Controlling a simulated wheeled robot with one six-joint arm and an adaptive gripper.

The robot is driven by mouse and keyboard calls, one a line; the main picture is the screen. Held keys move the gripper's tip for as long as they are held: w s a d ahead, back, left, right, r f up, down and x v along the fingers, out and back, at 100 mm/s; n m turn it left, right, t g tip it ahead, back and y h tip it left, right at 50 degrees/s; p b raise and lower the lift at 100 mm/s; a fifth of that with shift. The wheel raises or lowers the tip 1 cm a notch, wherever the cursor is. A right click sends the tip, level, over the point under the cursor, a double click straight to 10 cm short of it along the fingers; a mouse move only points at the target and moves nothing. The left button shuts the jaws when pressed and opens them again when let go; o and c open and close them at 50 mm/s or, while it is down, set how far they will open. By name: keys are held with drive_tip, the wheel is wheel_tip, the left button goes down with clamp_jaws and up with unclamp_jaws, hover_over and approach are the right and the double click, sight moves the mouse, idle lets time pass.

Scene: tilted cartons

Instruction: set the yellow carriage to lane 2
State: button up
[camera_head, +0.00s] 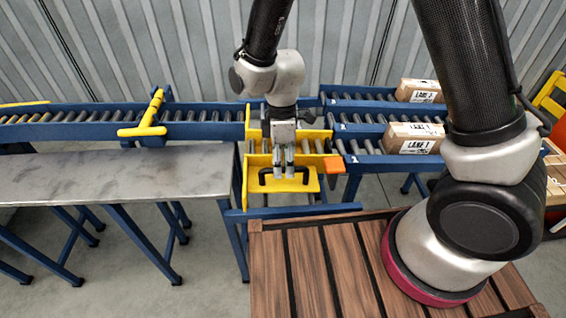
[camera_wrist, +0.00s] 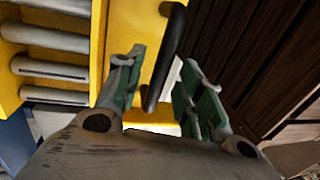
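The yellow carriage (camera_head: 312,184) sits on a blue frame between the infeed conveyor on the left and the lanes on the right. It has rollers, a black handle (camera_head: 267,177) at its front and an orange tab (camera_head: 334,165) on its right side. The handle also shows in the wrist view (camera_wrist: 172,45). My gripper (camera_head: 284,172) points down at the handle. In the wrist view my gripper (camera_wrist: 158,85) has its fingers apart, one on each side of the handle bar, with a gap visible. The lanes' end marks are too small to read surely; the carriage appears nearest the front lane.
A carton marked LANE 1 (camera_head: 414,138) lies on the nearer lane, another carton (camera_head: 420,90) on the farther lane. A yellow T-shaped bar (camera_head: 143,131) stands over the infeed conveyor (camera_head: 60,117). A grey table (camera_head: 110,175) is at left, a slatted wooden deck (camera_head: 310,265) in front.

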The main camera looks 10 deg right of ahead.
clamp_jaws()
drive_tip(key=shift+w, duration=0.1)
drive_tip(key=w, duration=1.5)
drive_tip(key=shift+d, duration=0.25)
unclamp_jaws()
